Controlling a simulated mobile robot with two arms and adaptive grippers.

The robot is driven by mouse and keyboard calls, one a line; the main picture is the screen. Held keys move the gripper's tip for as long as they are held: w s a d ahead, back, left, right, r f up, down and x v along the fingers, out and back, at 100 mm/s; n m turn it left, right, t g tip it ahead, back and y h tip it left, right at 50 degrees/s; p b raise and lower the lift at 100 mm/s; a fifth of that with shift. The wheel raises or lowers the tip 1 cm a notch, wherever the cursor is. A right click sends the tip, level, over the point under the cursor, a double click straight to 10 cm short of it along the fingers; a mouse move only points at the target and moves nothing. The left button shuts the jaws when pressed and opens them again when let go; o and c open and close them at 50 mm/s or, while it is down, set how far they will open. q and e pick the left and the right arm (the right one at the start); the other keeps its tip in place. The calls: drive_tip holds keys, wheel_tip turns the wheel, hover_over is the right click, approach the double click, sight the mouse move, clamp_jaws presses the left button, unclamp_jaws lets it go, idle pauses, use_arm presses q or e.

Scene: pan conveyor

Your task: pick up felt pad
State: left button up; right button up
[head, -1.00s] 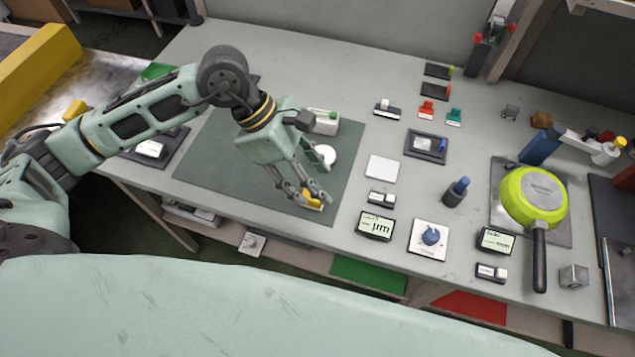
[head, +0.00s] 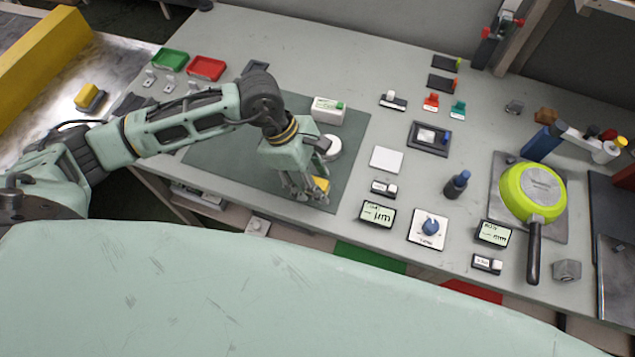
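A small yellow piece (head: 321,184), possibly the felt pad, is at the front right part of the dark green mat (head: 225,150). My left gripper (head: 309,196) points down over the mat at this piece, with its fingers close beside it and partly hiding it. I cannot tell whether the fingers touch or grip it. A white square (head: 386,160) lies flat on the bench to the right of the mat. My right gripper is not in view.
A white box (head: 328,110) and a white round piece (head: 331,146) stand just behind my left gripper. Displays, a blue knob plate (head: 428,229) and a dark blue-topped bottle (head: 457,184) are to the right. A green pan (head: 532,192) lies further right. The mat's left part is clear.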

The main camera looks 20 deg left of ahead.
sight(327, 187)
use_arm(q)
drive_tip(key=shift+c, duration=0.4)
clamp_jaws()
drive_tip(key=shift+r, duration=0.15)
drive_tip(key=shift+r, duration=0.2)
drive_tip(key=r, duration=0.1)
drive_tip(key=r+b, duration=0.2)
drive_tip(key=shift+s+d+r, duration=0.15)
drive_tip(key=shift+d+r, duration=0.15)
drive_tip(key=s+d+r+b, duration=0.2)
drive_tip(key=s+d+r, duration=0.4)
drive_tip(key=d, duration=0.3)
drive_tip(key=shift+s+r, duration=0.3)
drive_tip(key=shift+r, duration=0.1)
drive_tip(key=shift+a, duration=0.1)
